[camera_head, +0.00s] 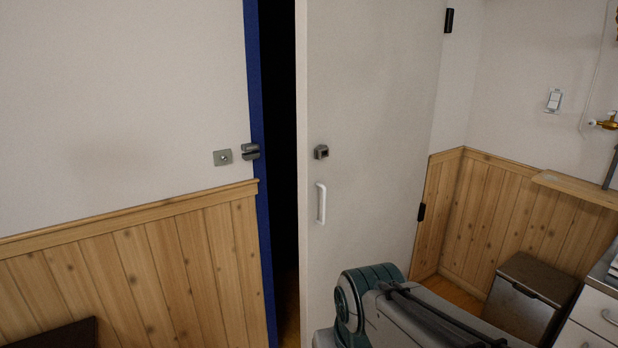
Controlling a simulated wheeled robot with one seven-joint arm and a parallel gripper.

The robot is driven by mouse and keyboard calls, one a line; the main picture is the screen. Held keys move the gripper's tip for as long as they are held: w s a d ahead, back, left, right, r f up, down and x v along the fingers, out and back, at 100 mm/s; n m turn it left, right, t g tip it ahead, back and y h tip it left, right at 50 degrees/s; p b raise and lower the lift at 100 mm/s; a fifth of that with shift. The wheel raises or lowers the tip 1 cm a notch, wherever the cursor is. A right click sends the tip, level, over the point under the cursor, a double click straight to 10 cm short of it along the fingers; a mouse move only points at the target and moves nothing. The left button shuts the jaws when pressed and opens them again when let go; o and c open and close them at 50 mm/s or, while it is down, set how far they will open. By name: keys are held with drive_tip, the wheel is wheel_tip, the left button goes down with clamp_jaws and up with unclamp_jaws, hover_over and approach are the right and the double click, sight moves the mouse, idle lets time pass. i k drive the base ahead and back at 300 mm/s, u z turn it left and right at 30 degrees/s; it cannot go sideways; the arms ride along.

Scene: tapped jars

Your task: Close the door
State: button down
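The white door (375,110) stands ajar, with a dark gap between its left edge and the blue door frame (256,90). Its hinges are on the right side. A white vertical handle (321,203) is on the door near its left edge. A small dark latch (321,152) sits above the handle. A matching grey catch (250,151) is on the blue frame. Part of my arm shows at the bottom, in front of the door's lower part. My gripper is not in view.
Wood panelling (150,270) covers the lower wall on the left. At the right are a grey bin (528,296), a white drawer cabinet (590,335) and a wooden shelf (580,187). A dark object (60,335) is at the bottom left. Little floor shows.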

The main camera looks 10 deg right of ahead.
sight(368, 71)
drive_tip(key=i, duration=1.3)
drive_tip(key=z, duration=1.1)
